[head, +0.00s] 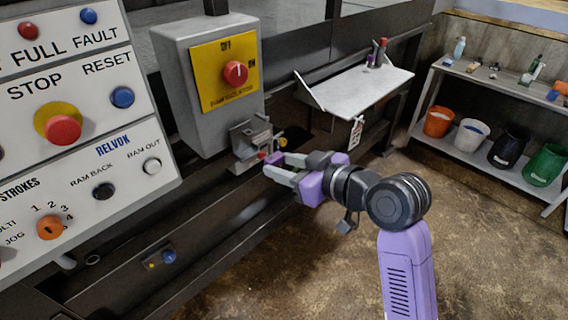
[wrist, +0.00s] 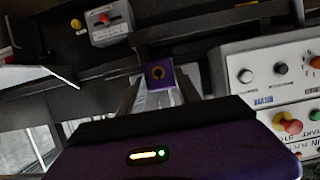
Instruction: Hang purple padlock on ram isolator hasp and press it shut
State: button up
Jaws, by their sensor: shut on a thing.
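The purple padlock (wrist: 158,76) is between my fingers in the wrist view, its face with a yellowish ring towards the camera. In the head view, a little of the padlock (head: 275,157) shows at the fingertips. My gripper (head: 273,166) is shut on it, just in front and to the right of the metal hasp (head: 248,138). The hasp is below the grey ram isolator box (head: 180,60), which has a yellow plate and a red knob (head: 235,73). The shackle is not clearly visible. I cannot tell whether the padlock touches the hasp.
A control panel (head: 75,128) with buttons stands at the left. A small metal shelf (head: 350,92) with a hanging tag (head: 356,133) is to the right. Buckets stand on a rack (head: 470,150) at the far right. The floor (head: 480,240) in front is clear.

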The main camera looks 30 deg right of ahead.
aim_at(274, 155)
dwell(0.3)
jog(key=shift+w+a, duration=0.3)
jog(key=shift+w, duration=0.6)
jog(key=shift+w+a, duration=0.25)
jog(key=shift+w, duration=0.6)
jog(key=shift+w+a, duration=0.3)
jog(key=shift+w, duration=0.6)
jog(key=shift+w+a+p, duration=0.1)
jog(key=shift+w+a, duration=0.1)
jog(key=shift+w, duration=0.45)
jog(key=shift+w+a+p, duration=0.15)
jog(key=shift+w+a, duration=0.1)
jog(key=shift+w, duration=0.45)
jog(key=shift+w+a+p, duration=0.1)
jog(key=shift+w+a, duration=0.1)
jog(key=shift+w, duration=0.45)
dwell(0.6)
jog(key=shift+f, duration=0.2)
dwell(0.5)
jog(key=o, duration=1.3)
jog(key=shift+s, duration=0.1)
jog(key=shift+c, duration=0.5)
jog(key=shift+s+d+r+p, duration=0.2)
jog(key=shift+s+r+p, duration=0.1)
jog(key=shift+s, duration=0.15)
jog(key=shift+p+v, duration=1.25)
jog(key=shift+v, duration=1.65)
